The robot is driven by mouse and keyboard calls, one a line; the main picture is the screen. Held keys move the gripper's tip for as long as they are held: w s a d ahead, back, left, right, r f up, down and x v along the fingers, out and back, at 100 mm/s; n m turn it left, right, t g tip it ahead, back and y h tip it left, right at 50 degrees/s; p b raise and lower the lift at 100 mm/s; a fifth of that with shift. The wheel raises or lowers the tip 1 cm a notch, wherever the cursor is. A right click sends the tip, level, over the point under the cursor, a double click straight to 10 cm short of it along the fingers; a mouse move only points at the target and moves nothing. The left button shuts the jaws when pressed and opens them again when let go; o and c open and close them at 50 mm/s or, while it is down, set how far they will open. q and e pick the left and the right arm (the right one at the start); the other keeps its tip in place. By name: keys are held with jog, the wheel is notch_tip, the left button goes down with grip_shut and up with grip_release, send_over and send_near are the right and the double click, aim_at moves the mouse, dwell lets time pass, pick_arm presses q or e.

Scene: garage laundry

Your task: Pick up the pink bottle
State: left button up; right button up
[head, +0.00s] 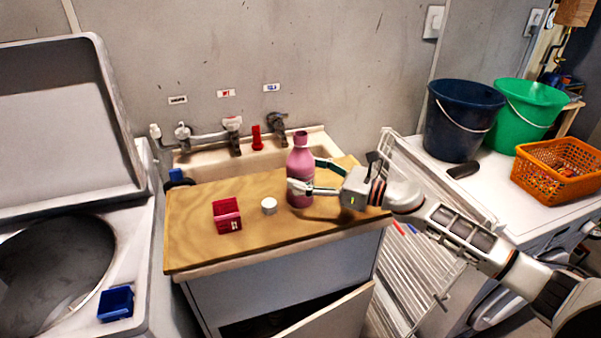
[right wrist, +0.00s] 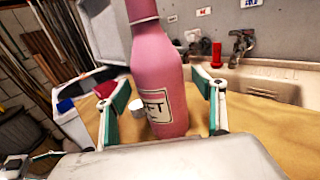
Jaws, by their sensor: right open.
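The pink bottle (head: 300,165) stands upright on the wooden board (head: 200,245) over the sink, near the board's right part. It has a pale label, seen in the right wrist view on the bottle (right wrist: 157,75). My right gripper (head: 308,177) reaches in from the right at the bottle's middle. Its fingers are open, one on each side of the bottle, as the right wrist view shows (right wrist: 165,105). Gaps show between the fingers and the bottle there. My left gripper is not in view.
A red box (head: 227,215) and a white round item (head: 269,205) stand left of the bottle. A red object (head: 257,137) and taps are behind. A blue bucket (head: 461,120), a green bucket (head: 529,112) and an orange basket (head: 560,170) stand at right. A drying rack (head: 415,270) is below my right arm.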

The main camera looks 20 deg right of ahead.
jog(key=shift+x, duration=0.8)
jog(key=shift+r, duration=0.1)
jog(key=c, duration=1.7)
